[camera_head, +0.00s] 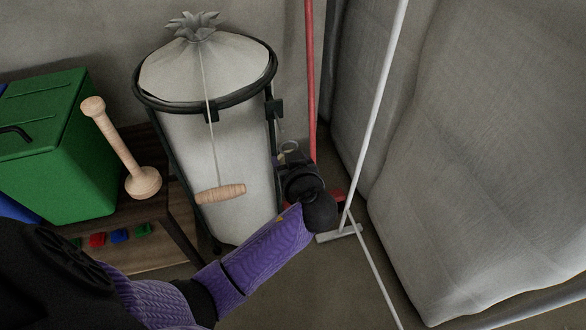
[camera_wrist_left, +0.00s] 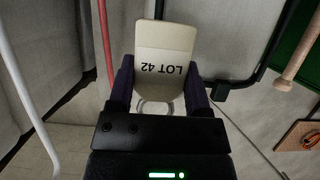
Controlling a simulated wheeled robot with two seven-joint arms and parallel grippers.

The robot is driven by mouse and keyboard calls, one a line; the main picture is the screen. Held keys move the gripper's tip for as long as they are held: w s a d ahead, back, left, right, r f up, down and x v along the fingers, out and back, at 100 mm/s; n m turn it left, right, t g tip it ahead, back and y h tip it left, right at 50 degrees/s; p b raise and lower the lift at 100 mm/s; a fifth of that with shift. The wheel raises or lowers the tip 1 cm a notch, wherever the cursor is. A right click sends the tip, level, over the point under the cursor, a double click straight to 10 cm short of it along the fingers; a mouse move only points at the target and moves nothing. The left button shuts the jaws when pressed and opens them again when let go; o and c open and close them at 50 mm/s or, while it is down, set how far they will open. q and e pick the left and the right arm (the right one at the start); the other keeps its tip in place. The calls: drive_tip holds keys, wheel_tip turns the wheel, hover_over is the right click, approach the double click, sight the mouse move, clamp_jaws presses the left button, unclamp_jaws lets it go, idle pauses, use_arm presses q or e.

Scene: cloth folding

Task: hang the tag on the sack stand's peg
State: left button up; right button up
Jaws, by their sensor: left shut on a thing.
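A cream tag (camera_wrist_left: 165,48) printed "LOT 42" fills the middle of the left wrist view, its lettering upside down. My left gripper (camera_wrist_left: 158,88) is shut on it, with one finger at each side. A metal ring (camera_wrist_left: 147,107) shows at the tag's near end. In the head view my left gripper (camera_head: 290,158) is low at the right side of the sack stand (camera_head: 150,101), below its dark hoop. Dark blocks (camera_head: 275,109) sit on the stand; I cannot tell which bears the peg. My right gripper is not in view.
A pale sack (camera_head: 205,75) fills the stand, with a wooden toggle (camera_head: 221,194) hanging by a cord. A green box (camera_head: 60,150) and wooden pestle (camera_head: 122,150) are at left. A red pole (camera_head: 311,80), white pole (camera_head: 378,100) and grey wrapped bulk (camera_head: 480,150) crowd the right.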

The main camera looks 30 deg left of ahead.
use_arm(q)
drive_tip(key=r+b+x, duration=0.1)
drive_tip(key=b+x, duration=0.2)
drive_tip(key=x, duration=0.3)
drive_tip(key=shift+w+a+f, duration=0.2)
drive_tip(key=shift+w+a, duration=0.1)
drive_tip(key=shift+a, duration=0.1)
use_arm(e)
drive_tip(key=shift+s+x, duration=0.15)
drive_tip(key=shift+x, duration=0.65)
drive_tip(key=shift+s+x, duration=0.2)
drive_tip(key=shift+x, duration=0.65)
use_arm(q)
drive_tip(key=o, duration=1.3)
drive_tip(key=shift+c, duration=0.2)
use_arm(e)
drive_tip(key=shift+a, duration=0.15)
use_arm(q)
drive_tip(key=shift+r, duration=0.15)
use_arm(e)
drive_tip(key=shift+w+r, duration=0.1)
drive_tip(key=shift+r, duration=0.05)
